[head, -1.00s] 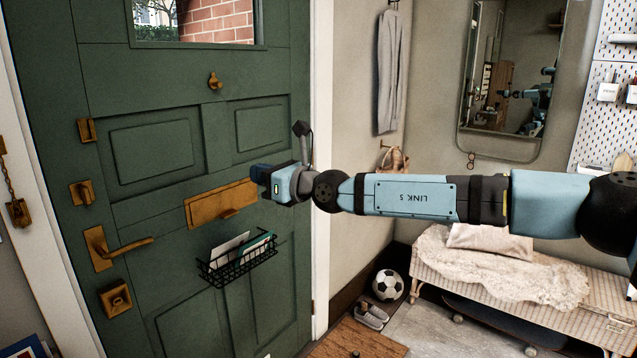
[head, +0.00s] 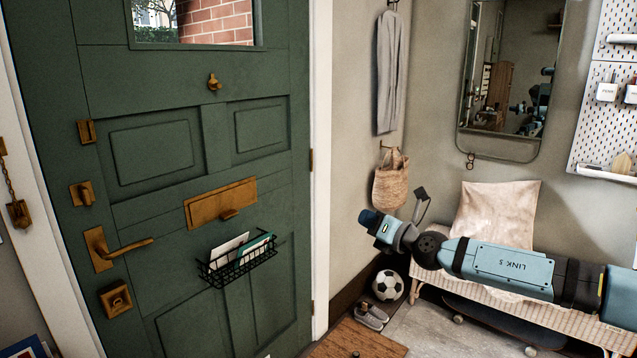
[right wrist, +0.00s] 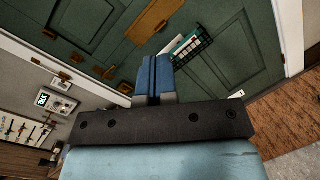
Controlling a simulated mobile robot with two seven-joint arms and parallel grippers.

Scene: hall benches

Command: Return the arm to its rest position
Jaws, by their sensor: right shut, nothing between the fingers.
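My right arm comes in from the right in the head view, in front of the wicker bench. Its right gripper (head: 369,219) points left toward the green door (head: 150,155), apart from it, with clear air between. In the right wrist view the blue fingers of the right gripper (right wrist: 154,75) are together, with nothing between them. The door and its wire basket (right wrist: 190,45) lie beyond the fingers there. My left gripper does not show in either view.
A brass letter plate (head: 221,203) and a wire basket (head: 238,264) with envelopes are on the shut-looking door. A woven bag (head: 391,181) hangs behind the gripper. The bench (head: 424,283), a football (head: 388,285) and shoes (head: 371,315) stand below. A mirror (head: 505,75) hangs on the wall.

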